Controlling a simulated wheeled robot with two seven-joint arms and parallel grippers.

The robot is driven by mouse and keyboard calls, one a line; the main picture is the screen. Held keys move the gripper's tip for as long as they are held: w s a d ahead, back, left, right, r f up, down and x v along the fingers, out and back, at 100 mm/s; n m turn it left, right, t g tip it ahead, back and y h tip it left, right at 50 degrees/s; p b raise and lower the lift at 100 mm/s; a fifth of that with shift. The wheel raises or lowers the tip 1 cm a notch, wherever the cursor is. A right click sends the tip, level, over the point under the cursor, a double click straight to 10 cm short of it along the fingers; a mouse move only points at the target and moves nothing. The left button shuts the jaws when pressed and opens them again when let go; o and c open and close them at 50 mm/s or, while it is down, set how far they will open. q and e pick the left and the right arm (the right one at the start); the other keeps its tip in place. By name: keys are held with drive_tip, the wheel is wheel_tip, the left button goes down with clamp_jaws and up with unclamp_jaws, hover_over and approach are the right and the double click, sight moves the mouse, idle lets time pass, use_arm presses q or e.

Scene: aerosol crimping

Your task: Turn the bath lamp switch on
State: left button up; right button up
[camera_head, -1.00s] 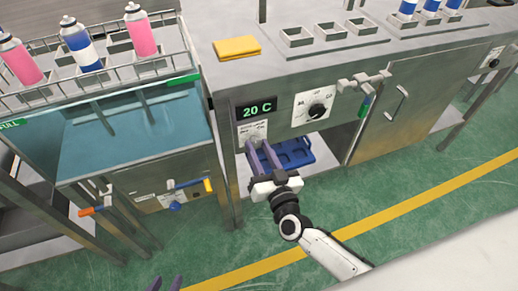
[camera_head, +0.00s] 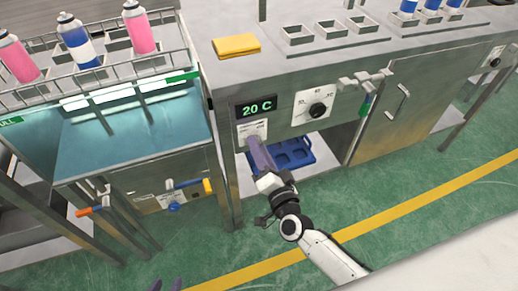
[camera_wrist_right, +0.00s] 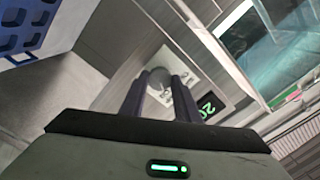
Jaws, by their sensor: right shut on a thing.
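The switch is a round knob on a white plate (camera_head: 252,132) below the "20 C" display (camera_head: 257,108). My right gripper (camera_head: 258,148) reaches it from the front, its fingers turned so that they overlap in the head view. In the right wrist view the grey knob (camera_wrist_right: 159,80) sits between the two dark fingers of the right gripper (camera_wrist_right: 160,88), which are shut on it. The plate's lettering is too small to read. The water bath (camera_head: 135,130) shows bright white strips (camera_head: 125,93) under its rim. My left gripper (camera_head: 166,285) shows only purple fingertips, apart and empty, at the bottom edge.
A second dial (camera_head: 318,109) is right of the display. A blue tray (camera_head: 290,153) lies on the shelf behind my right gripper. Bottles (camera_head: 78,42) stand in the rack above the bath. A yellow cloth (camera_head: 236,46) lies on the bench. The floor in front is clear.

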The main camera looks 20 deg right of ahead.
idle(0.5)
drive_tip(key=o, duration=1)
drive_tip(key=shift+o, duration=0.2)
drive_tip(key=s, duration=1)
drive_tip(key=shift+s+d+p, duration=0.15)
drive_tip(key=shift+s+p, duration=0.05)
drive_tip(key=shift+p, duration=0.25)
